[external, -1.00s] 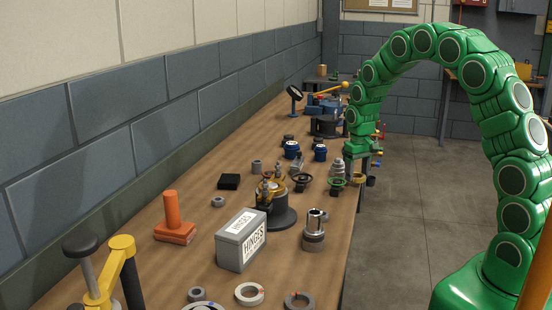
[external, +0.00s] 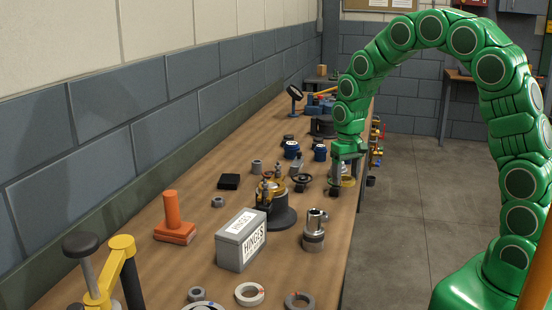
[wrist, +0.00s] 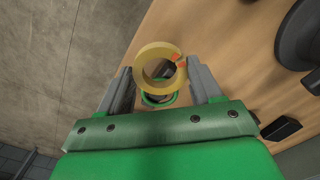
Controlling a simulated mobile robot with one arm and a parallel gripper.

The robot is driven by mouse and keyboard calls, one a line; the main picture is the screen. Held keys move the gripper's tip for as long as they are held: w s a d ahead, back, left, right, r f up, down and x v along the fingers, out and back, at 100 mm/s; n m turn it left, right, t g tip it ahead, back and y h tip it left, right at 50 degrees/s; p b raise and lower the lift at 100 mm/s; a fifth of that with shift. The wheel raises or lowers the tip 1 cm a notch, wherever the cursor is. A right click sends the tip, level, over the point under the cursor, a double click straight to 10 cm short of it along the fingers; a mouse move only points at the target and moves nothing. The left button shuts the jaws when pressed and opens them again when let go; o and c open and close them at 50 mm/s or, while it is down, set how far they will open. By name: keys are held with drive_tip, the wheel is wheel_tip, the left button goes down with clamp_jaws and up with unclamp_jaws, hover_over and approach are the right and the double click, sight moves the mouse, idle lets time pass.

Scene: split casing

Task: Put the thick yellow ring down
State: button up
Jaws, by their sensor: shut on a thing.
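The thick yellow ring (wrist: 157,49) with red marks is held between the two fingers of my gripper (wrist: 161,72) in the wrist view. My gripper is shut on it. In the external view my gripper (external: 346,172) is low over the right edge of the bench, and the yellow ring (external: 349,182) shows partly below it. In the wrist view a round green-rimmed part (wrist: 158,100) shows just beyond the ring, partly hidden by it. I cannot tell whether the ring touches anything below.
The wooden bench (external: 290,190) holds a grey hinges box (external: 240,240), a dark round-based fixture (external: 278,216), a metal cylinder (external: 314,238), a black handwheel (external: 302,180) and several loose rings. Bare floor (external: 410,220) lies right of the bench edge.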

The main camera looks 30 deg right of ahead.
drive_tip(key=s+a+r, duration=0.3)
drive_tip(key=s+a, duration=0.6)
drive_tip(key=s, duration=0.2)
drive_tip(key=s+a+r, duration=0.3)
drive_tip(key=s+a, duration=0.6)
drive_tip(key=s, duration=0.3)
drive_tip(key=s+a+r, duration=0.1)
drive_tip(key=s, duration=1)
drive_tip(key=shift+r+m, duration=0.35)
drive_tip(key=shift+m, duration=0.05)
drive_tip(key=shift+a, duration=0.15)
drive_tip(key=w+a+f, duration=0.2)
drive_tip(key=a, duration=0.1)
drive_tip(key=w+a+f, duration=0.5)
drive_tip(key=f, duration=0.1)
drive_tip(key=shift+w+a, duration=0.2)
drive_tip(key=shift+a, duration=0.2)
drive_tip(key=shift+w+a+f, duration=0.35)
drive_tip(key=shift+a+f, duration=0.05)
drive_tip(key=shift+f, duration=0.2)
